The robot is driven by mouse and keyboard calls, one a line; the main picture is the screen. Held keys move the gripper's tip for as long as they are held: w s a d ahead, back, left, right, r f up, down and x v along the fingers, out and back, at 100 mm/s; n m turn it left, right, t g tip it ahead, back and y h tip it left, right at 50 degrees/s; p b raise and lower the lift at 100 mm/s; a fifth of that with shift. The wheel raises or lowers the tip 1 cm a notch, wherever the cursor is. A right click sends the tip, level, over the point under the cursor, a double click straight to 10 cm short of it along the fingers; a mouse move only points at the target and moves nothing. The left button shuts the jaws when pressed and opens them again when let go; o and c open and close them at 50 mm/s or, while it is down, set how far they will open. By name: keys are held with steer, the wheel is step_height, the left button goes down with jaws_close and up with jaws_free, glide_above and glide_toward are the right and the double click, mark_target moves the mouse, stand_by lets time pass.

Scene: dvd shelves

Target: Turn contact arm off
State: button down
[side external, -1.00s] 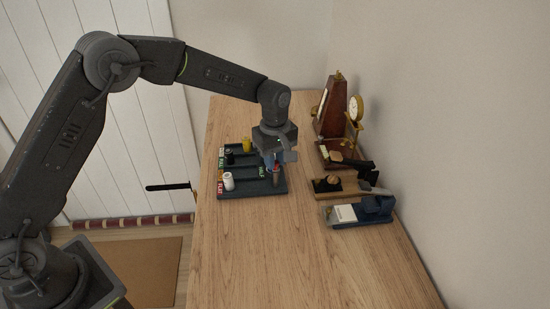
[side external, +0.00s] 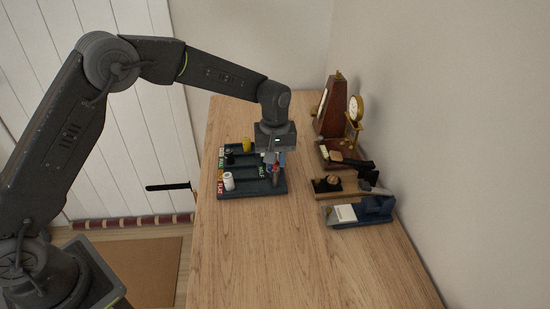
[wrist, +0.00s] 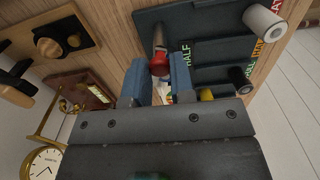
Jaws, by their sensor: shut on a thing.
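My gripper (side external: 273,166) points down over the right side of a dark slotted tray (side external: 250,190), which also shows in the wrist view (wrist: 215,20). Its blue fingers are shut on a small red-topped grey peg (wrist: 160,62), which shows just beside the fingers in the side view (side external: 276,176). The lower part between the fingers is hard to make out. I cannot tell for sure which part is the contact arm.
To the right stand a metronome (side external: 332,110), a gold clock (side external: 355,107), wooden-based items (side external: 335,187) and a blue stand (side external: 376,206). The front table is clear.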

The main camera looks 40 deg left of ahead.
steer(key=m, duration=1.3)
stand_by(0.5)
steer(key=c, duration=1)
jaws_free()
step_height(320, 180, up, 14)
steer(key=shift+f, duration=0.1)
